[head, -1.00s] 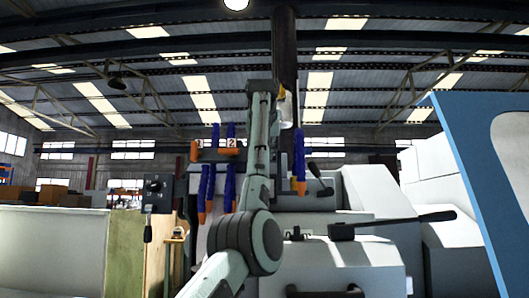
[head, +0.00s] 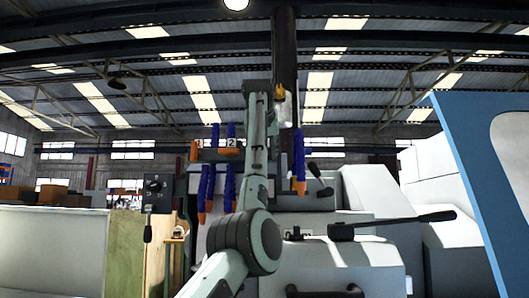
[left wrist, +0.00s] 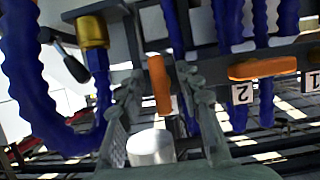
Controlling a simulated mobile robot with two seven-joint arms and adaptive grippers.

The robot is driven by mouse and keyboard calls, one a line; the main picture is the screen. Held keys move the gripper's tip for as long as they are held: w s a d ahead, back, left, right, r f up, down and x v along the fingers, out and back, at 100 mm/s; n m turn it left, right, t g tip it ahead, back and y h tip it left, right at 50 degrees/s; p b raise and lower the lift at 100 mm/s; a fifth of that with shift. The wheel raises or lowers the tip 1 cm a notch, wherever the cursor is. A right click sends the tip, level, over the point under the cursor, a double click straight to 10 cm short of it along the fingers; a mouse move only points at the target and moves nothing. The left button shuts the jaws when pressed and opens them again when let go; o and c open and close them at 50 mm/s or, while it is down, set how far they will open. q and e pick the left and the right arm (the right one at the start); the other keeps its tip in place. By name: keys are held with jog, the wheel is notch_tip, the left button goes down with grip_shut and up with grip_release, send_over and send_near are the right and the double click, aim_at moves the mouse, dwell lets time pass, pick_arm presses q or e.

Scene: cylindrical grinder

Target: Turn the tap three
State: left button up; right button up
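In the left wrist view, an orange tap handle (left wrist: 160,85) stands upright between the fingers of my left gripper (left wrist: 160,84). The fingers are spread, with a narrow gap on each side of the handle. No number shows beside this handle. To its right, another orange handle (left wrist: 262,68) lies level above a tag 2 (left wrist: 243,93), and a tag 1 (left wrist: 312,81) is at the edge. In the head view, my left arm covers the place right of the orange handle with tag 2 (head: 231,151). My right gripper is in neither view.
Blue hoses (head: 299,160) with orange tips hang beside my left arm, and more (left wrist: 50,100) crowd the wrist view. A black lever (head: 423,217) sticks out over the white machine (head: 350,260). A blue panel (head: 470,170) stands at the right.

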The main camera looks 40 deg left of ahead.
pick_arm(q)
jog(key=v, duration=1.2)
jog(key=shift+f, duration=0.1)
dwell(0.4)
